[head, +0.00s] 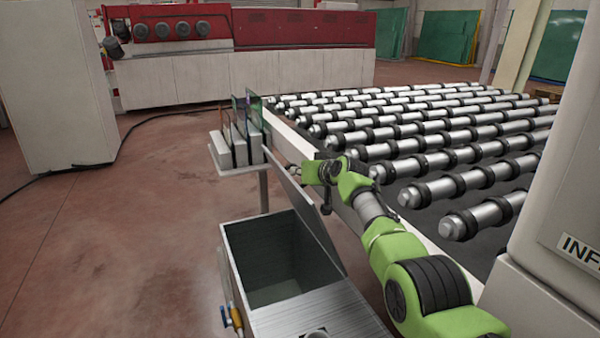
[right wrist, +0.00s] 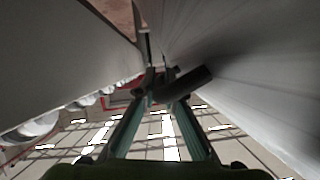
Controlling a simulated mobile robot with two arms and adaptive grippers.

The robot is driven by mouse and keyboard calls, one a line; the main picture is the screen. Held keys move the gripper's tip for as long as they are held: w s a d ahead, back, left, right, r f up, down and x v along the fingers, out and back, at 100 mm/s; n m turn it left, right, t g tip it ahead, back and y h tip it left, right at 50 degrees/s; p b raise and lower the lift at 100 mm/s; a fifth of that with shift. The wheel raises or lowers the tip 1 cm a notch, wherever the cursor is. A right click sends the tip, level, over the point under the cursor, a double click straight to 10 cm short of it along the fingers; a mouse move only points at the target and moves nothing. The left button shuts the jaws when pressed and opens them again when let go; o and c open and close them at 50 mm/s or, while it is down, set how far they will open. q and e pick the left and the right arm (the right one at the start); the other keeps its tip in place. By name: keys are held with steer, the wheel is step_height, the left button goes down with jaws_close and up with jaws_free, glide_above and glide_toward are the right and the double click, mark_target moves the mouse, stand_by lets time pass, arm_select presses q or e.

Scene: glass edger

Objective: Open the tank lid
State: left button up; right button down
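The tank (head: 248,238) is a grey metal box at the bottom middle of the head view. Its top is uncovered at the far part, and its dark inside shows. The tank lid (head: 312,222) is a thin grey panel raised steeply along the tank's right side, beside the roller table. My right gripper (head: 325,198) is close to the lid's right face, near its upper part, fingers down. In the right wrist view, the gripper's two fingers (right wrist: 166,92) converge near a dark bar, with grey panels on both sides. Whether they grip anything is unclear. My left gripper is out of view.
A roller table (head: 430,150) fills the right side, close beside my right arm. A small rack (head: 238,145) with upright glass pieces stands beyond the tank. A white cabinet (head: 55,85) is at the left. The red floor (head: 120,240) left of the tank is clear.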

steer(key=c, duration=2.4)
jaws_free()
steer(key=shift+d+f, duration=0.1)
steer(key=shift+d, duration=0.05)
steer(key=shift+s+d+r, duration=0.2)
steer(key=shift+s+r, duration=0.1)
steer(key=shift+s, duration=0.2)
steer(key=shift+v, duration=5.35)
